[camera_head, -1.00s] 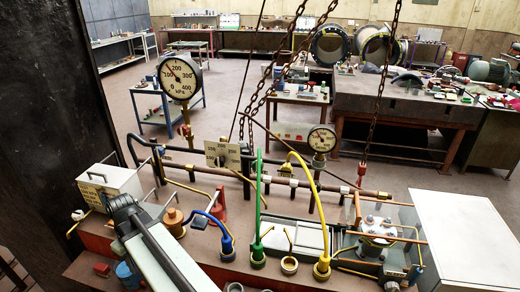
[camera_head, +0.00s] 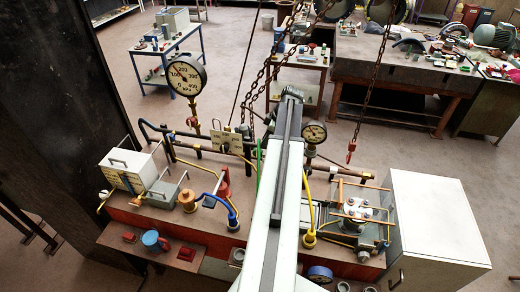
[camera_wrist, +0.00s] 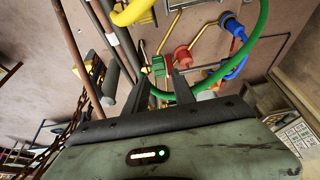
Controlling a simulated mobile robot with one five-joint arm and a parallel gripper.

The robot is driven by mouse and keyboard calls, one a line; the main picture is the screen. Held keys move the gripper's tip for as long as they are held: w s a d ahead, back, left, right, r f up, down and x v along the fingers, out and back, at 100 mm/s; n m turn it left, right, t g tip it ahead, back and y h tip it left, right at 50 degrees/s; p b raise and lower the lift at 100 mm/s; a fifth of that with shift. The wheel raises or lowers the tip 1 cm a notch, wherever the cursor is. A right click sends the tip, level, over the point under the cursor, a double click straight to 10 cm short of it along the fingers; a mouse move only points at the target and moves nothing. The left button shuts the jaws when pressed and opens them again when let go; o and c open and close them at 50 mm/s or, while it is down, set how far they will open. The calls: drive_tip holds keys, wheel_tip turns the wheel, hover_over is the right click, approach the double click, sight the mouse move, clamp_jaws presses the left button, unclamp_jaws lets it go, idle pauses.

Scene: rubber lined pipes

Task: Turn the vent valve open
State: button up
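No part is clearly marked as the vent valve, so I cannot tell which it is. A red valve-like part (camera_head: 223,187) stands on the bench left of my arm; a red round part (camera_wrist: 183,57) shows ahead in the wrist view. A small green part (camera_wrist: 158,66) sits just beyond my fingertips, left of the red one. My gripper (camera_wrist: 160,82) has its two dark fingers apart, with nothing seen held between them. Contact with the green part cannot be told. In the head view my arm hides the bench middle and my gripper is not visible.
Pipes (camera_wrist: 118,40) run at left. Round gauges (camera_head: 187,75) stand behind the bench, and chains (camera_head: 375,80) hang there. A white cabinet (camera_head: 432,220) is at right.

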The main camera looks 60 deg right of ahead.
sight(259, 150)
drive_tip(key=b+x, duration=0.5)
drive_tip(key=x, duration=0.1)
drive_tip(key=shift+f, duration=0.3)
drive_tip(key=shift+w+f+b, duration=0.2)
drive_tip(key=shift+f+b, duration=0.1)
drive_tip(key=shift+b, duration=0.15)
drive_tip(key=shift+r, duration=0.1)
clamp_jaws()
drive_tip(key=shift+a, duration=0.1)
